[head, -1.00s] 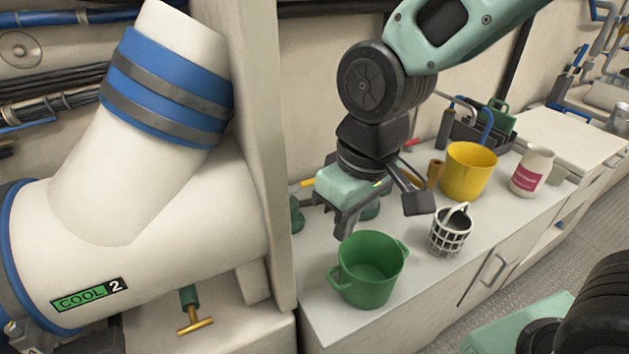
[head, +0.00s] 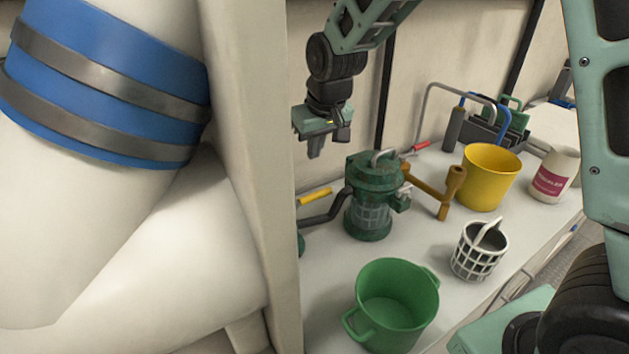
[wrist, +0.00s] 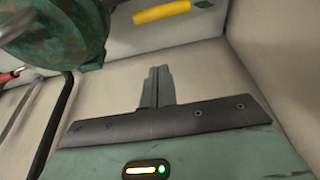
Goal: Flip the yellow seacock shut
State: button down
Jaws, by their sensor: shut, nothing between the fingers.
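In the wrist view the yellow grip (wrist: 161,11) lies at the top edge, beyond my fingertips. My gripper (head: 316,150) is shut and empty, above the yellow handle and apart from it. Its closed fingers (wrist: 158,85) also show in the wrist view.
A red-handled lever (head: 420,146) and a brown pipe (head: 440,197) are right of the strainer. A green bucket (head: 398,305), a strainer basket (head: 479,250) and a yellow bucket (head: 490,177) stand on the counter. The white post (head: 250,180) and big pipe block the left.

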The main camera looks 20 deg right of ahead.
jog(key=d+x, duration=0.1)
jog(key=x, duration=0.9)
jog(key=shift+s+a+r, duration=0.1)
jog(key=shift+s+r, duration=0.1)
jog(key=shift+s, duration=0.85)
jog(key=shift+s+a+r, duration=0.1)
jog(key=shift+s+r, duration=0.1)
jog(key=shift+s, duration=0.85)
